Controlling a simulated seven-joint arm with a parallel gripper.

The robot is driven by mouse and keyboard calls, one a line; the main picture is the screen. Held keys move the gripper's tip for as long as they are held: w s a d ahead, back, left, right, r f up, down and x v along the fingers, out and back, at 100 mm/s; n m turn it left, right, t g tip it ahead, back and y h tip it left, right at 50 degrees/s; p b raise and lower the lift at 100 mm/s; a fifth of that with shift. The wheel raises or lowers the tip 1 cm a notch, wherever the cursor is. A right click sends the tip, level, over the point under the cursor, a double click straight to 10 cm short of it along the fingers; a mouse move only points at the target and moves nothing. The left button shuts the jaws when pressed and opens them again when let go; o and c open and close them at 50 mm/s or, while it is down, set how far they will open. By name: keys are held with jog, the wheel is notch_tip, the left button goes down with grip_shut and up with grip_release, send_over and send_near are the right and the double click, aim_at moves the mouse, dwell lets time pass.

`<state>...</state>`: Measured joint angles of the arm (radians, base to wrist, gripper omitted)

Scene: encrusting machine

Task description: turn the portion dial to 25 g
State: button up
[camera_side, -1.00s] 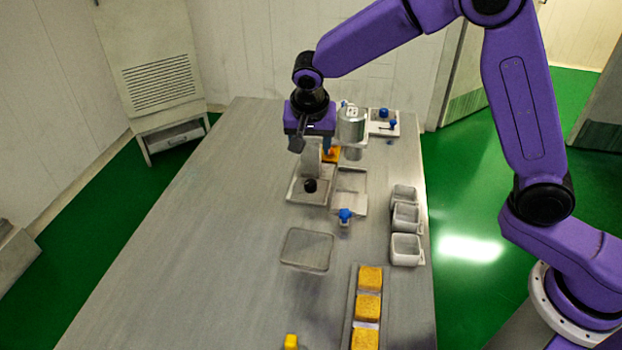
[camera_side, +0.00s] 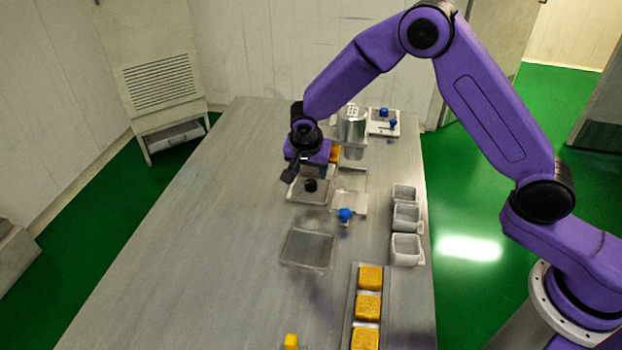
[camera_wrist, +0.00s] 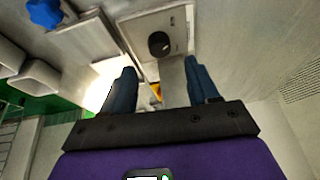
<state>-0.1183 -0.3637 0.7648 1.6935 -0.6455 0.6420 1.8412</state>
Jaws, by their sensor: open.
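The portion dial appears to be the round black knob (camera_side: 310,185) on the light base plate of the machine (camera_side: 297,197). It also shows in the wrist view (camera_wrist: 159,44), on its pale plate, beyond my fingertips and roughly centred between them. Its scale marks are too small to read. My gripper (camera_side: 307,174) is open and empty, low over the machine and close to the dial. In the wrist view, its two dark blue fingers (camera_wrist: 161,72) stand apart with nothing between them. I cannot tell any contact with the dial.
A metal cylinder (camera_side: 351,125) stands behind the gripper. A blue knob (camera_side: 345,214) is right of the dial. A clear shallow tray (camera_side: 307,248) lies in front. Grey cups (camera_side: 406,248) and a tray of yellow blocks (camera_side: 353,305) are at the right. The table's left side is clear.

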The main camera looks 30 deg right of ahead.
aim_at(311, 181)
jog(key=shift+x, duration=3)
